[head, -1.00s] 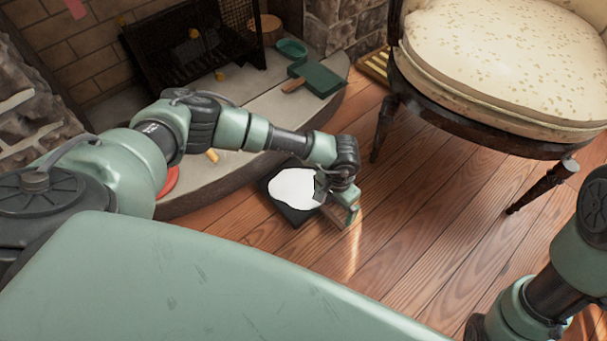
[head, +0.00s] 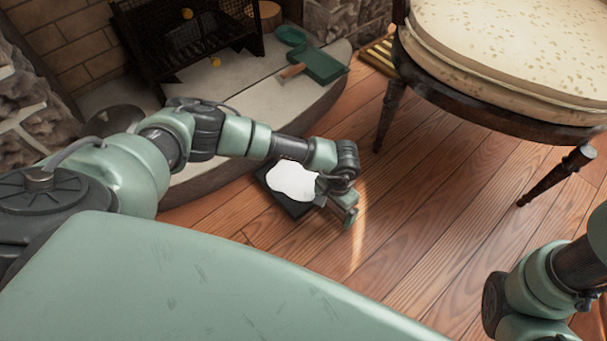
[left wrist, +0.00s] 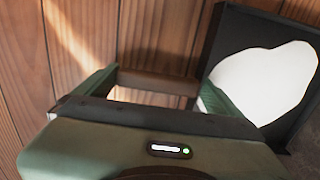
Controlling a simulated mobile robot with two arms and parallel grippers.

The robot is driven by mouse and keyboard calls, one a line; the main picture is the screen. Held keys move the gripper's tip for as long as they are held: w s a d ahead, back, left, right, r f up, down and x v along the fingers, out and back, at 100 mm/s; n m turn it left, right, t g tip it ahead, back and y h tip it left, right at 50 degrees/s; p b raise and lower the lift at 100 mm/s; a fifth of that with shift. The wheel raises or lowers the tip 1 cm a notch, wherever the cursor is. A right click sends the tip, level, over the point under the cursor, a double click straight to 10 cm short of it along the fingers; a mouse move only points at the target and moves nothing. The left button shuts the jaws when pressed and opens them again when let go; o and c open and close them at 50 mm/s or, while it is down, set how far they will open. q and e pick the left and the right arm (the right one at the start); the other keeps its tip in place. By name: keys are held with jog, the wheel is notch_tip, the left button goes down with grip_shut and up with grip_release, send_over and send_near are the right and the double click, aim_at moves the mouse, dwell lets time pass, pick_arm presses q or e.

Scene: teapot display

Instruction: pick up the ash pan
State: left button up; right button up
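The ash pan, which I take to be the black square tray (head: 284,206) with a white patch inside, lies on the wood floor below the hearth. It also shows at the right of the left wrist view (left wrist: 228,45). A brown bar (left wrist: 158,82), apparently its handle, runs from the tray across the gap between my left gripper's fingers. My left gripper (head: 338,203) is at the tray's right side, fingers wide apart, one beside the tray. I cannot tell whether the fingers touch the bar. My right arm shows at lower right; its gripper is out of view.
The raised stone hearth (head: 245,105) curves behind the tray. On it lie a green pan (head: 322,64) with a wooden handle and a green bowl (head: 291,35). A black fire grate (head: 190,40) stands behind. A cushioned chair (head: 500,105) stands at right. Floor right of the gripper is clear.

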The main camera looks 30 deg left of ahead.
pick_arm(q)
jog(key=c, duration=1.5)
jog(key=shift+r, duration=0.1)
